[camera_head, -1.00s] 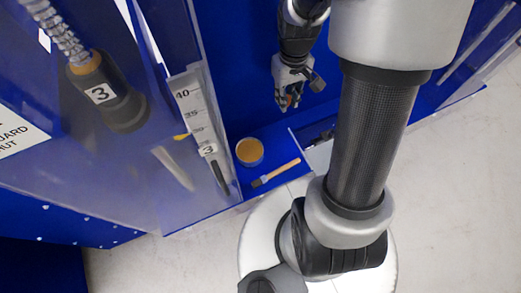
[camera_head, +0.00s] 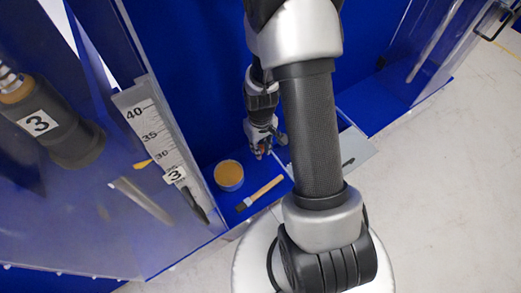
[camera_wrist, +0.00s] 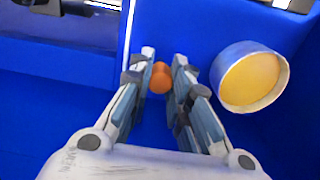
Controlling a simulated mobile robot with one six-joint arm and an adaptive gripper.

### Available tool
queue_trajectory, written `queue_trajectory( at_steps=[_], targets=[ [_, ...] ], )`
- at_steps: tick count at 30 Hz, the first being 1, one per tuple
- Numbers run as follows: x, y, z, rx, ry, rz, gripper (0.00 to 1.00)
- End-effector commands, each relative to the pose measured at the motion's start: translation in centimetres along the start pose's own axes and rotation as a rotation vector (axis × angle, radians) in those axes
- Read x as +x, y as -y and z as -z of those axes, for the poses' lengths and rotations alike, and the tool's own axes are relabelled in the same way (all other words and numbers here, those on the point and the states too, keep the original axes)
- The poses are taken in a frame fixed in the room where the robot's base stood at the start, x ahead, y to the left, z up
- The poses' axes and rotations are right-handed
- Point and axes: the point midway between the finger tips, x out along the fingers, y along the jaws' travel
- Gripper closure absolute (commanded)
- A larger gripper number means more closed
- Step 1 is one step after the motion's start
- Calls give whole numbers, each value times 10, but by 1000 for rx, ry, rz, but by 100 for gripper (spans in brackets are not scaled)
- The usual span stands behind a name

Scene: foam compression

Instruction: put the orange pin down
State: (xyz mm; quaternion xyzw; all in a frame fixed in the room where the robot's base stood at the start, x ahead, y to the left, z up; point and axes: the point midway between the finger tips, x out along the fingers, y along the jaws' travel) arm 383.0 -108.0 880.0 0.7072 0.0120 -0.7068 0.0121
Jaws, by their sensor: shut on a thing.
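The orange pin (camera_wrist: 160,78) shows in the wrist view between the fingertips of my gripper (camera_wrist: 169,72). The fingers are shut on it and its round orange end faces the camera. Behind it is the blue floor of the station. In the head view my gripper (camera_head: 261,150) points down over the blue surface, to the right of a round tub. The pin is too small to make out there, and I cannot tell whether it touches the surface.
The round tub with tan contents (camera_head: 229,175) stands close by, also in the wrist view (camera_wrist: 250,77). A brush (camera_head: 260,193) lies in front of it. A scale marked 3 (camera_head: 160,140) and clear panels stand left. A grey tray (camera_head: 355,150) is partly behind my arm.

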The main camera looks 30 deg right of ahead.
Motion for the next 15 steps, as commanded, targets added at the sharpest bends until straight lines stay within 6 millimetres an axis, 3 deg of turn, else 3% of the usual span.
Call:
queue_trajectory(
  at_steps=[3,14,15],
  targets=[
    [15,0,0,0,1,0,100],
    [18,0,0,0,0,0,100],
    [17,0,0,0,0,0,81]
  ],
)
